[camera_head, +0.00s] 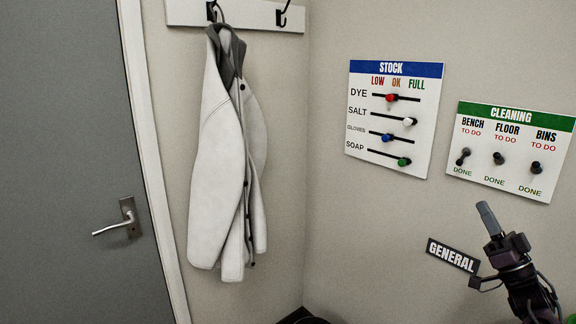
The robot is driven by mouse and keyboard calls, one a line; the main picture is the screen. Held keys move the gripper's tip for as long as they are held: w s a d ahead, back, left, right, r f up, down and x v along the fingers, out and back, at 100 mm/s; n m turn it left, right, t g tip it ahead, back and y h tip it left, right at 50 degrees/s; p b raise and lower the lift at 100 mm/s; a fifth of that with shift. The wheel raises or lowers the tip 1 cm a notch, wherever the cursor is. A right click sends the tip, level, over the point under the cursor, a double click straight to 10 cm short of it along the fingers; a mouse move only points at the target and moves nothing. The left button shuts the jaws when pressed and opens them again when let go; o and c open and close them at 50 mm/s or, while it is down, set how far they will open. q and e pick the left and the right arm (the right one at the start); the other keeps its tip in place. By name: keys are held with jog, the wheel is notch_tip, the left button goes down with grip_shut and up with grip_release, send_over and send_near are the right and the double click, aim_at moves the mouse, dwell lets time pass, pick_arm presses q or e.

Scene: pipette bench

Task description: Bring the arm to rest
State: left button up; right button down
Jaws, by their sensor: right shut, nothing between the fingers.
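My right gripper (488,218) is at the lower right of the head view, raised in front of the wall and pointing up and to the left. Its grey fingers are together, with nothing between them. It stands below the cleaning board (512,190) and to the right of the stock board (377,163), and it appears apart from both. The dark wrist and forearm of my right arm run down to the bottom edge. My left gripper is not in view.
A white coat (229,150) hangs from a hook rail (240,14). A grey door (70,200) with a lever handle (118,225) is at the left. A "GENERAL" sign (453,255) is on the wall beside my right wrist.

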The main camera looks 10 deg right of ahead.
jog(key=w+a+f+m+g+h, duration=0.15)
jog(key=a+f+g+h, duration=0.3)
jog(key=a+f, duration=0.5)
jog(key=a+f+m+g+h, duration=0.35)
jog(key=a+f+g, duration=0.2)
jog(key=f, duration=0.65)
jog(key=s+a+f+n+g, duration=0.4)
jog(key=s+a+f+g, duration=0.3)
jog(key=a, duration=0.4)
jog(key=s+a+f+n+g+y, duration=0.1)
jog(key=s+a+n+g, duration=0.2)
jog(key=s, duration=0.5)
jog(key=s+a+n+g+y, duration=0.1)
jog(key=s+a+g, duration=0.1)
jog(key=s+a, duration=0.5)
notch_tip(320, 180, down, 30)
jog(key=s+d+g, duration=0.1)
jog(key=s+g, duration=0.1)
jog(key=s, duration=0.1)
jog(key=s+d+f, duration=0.2)
jog(key=s+f, duration=0.7)
jog(key=s+d+f+g, duration=0.1)
jog(key=s+f, duration=0.8)
jog(key=s, duration=0.1)
jog(key=shift+s+d+f+n, duration=0.25)
jog(key=shift+d+n, duration=0.15)
